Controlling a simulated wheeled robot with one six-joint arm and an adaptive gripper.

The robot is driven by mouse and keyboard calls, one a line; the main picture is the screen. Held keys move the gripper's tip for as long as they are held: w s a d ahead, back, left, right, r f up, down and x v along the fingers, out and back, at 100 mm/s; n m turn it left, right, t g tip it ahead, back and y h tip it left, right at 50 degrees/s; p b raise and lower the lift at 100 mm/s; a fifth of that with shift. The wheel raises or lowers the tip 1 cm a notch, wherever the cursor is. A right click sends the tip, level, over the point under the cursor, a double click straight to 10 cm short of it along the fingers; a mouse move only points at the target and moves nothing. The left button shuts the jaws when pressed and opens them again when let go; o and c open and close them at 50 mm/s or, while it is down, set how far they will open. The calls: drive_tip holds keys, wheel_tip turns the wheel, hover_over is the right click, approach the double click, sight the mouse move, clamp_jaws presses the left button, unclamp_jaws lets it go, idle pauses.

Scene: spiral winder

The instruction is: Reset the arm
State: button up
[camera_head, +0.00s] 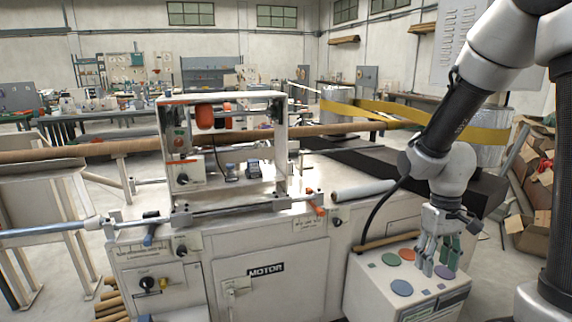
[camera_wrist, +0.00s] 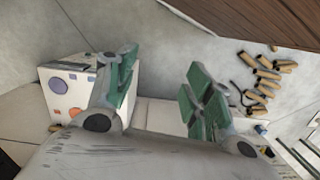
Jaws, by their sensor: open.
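My gripper (camera_head: 437,258) hangs from my arm at the right, fingers pointing down. It is just above or in front of the right part of the button box, and I cannot tell whether it touches the box. Its green-padded fingers are apart and empty; they also show in the wrist view (camera_wrist: 160,95). In the wrist view the box (camera_wrist: 62,75) is at the left.
The white winder machine (camera_head: 270,235), marked MOTOR, fills the middle. A long brown tube (camera_head: 85,150) runs across behind it. A yellow band (camera_head: 370,108) crosses behind my arm. Cardboard boxes (camera_head: 530,235) stand at the right. Short brown tubes (camera_wrist: 265,80) lie on the floor.

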drive_tip(key=s+r+m+t, duration=0.1)
drive_tip(key=s+r+t, duration=0.2)
drive_tip(key=s+r, duration=0.3)
drive_tip(key=s+d+r+m+t, duration=0.1)
drive_tip(key=s+r, duration=0.5)
drive_tip(key=r, duration=0.6)
drive_tip(key=shift+r+t, duration=0.25)
drive_tip(key=shift+t, duration=0.65)
